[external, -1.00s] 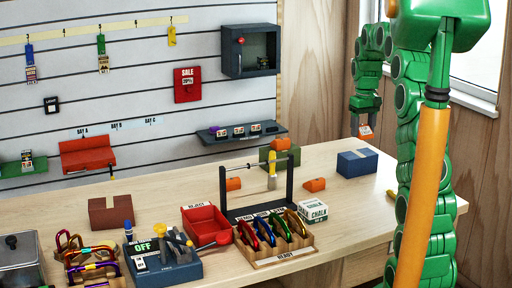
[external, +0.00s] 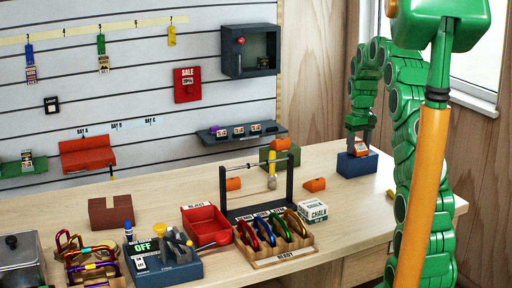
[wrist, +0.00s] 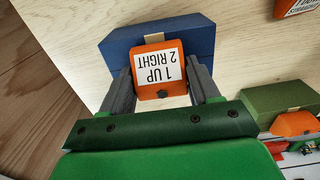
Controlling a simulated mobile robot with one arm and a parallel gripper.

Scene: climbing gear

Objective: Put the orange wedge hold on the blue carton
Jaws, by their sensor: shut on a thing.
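The orange wedge hold (wrist: 160,68) has a white label reading "1 UP 2 RIGHT". My gripper (wrist: 162,92) is shut on it, with one grey finger on each side. The blue carton (wrist: 128,42) shows just beyond and under the hold in the wrist view. In the external view the carton (external: 358,166) stands at the table's back right, and my gripper (external: 359,147) points down over it with the hold (external: 361,147) at its top. Whether the hold touches the carton's top cannot be told for sure.
Other orange holds lie on the table (external: 315,185) (external: 233,184), and one rests on a green carton (external: 268,158). A rack with a bar (external: 290,185) and a white chalk box (external: 313,211) stand left of the blue carton. Bare table surrounds the blue carton.

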